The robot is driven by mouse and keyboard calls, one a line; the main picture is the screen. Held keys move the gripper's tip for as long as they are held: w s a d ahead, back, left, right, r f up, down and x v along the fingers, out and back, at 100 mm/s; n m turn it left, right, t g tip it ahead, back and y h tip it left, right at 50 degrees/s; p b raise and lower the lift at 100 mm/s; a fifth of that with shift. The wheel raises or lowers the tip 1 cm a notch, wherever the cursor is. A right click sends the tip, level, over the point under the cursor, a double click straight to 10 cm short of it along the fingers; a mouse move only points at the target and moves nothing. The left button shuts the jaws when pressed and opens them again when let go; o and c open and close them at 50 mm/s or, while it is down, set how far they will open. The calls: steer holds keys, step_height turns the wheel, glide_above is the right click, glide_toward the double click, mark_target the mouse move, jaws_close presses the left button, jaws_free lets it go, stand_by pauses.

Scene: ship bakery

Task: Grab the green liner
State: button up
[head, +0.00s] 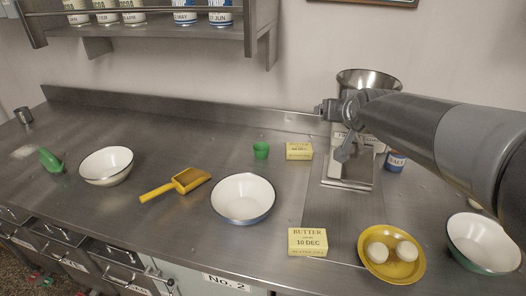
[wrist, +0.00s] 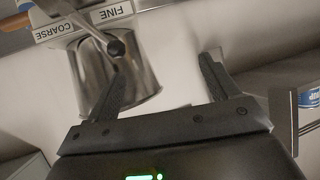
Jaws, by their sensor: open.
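The green liner (head: 261,150) is a small green cup. It stands upright on the steel counter in the head view, just left of a yellow butter box (head: 299,151). My gripper (wrist: 162,68) is open in the wrist view, with nothing between its fingers. A metal mill with FINE and COARSE labels shows behind its left finger. In the head view my arm comes in from the right and ends by the mill (head: 369,80), to the right of the liner and apart from it. The liner does not show in the wrist view.
A white bowl (head: 243,199) and a yellow scoop (head: 177,185) lie in front of and left of the liner. Another butter box (head: 307,242) and a yellow plate (head: 391,277) with two round pale items are nearer. A shelf (head: 150,32) with tins hangs above the left counter.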

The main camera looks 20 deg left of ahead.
steer(key=w+a+f+n, duration=0.1)
steer(key=w+a+f, duration=0.5)
steer(key=w+a, duration=0.35)
steer(key=n+y, duration=0.1)
glide_toward(260, 146)
step_height(260, 146, up, 6)
steer(key=w, duration=0.2)
steer(key=shift+y, duration=0.3)
step_height(260, 146, down, 4)
steer(key=shift+w+a+f, duration=0.1)
steer(key=shift+w+a, duration=0.05)
steer(key=shift+a, duration=0.05)
step_height(260, 146, down, 3)
steer(key=shift+r, duration=0.1)
steer(key=shift+x, duration=1)
steer(key=shift+w+a+f, duration=0.15)
steer(key=shift+w+f, duration=0.15)
steer(key=shift+w, duration=0.15)
steer(key=c, duration=0.7)
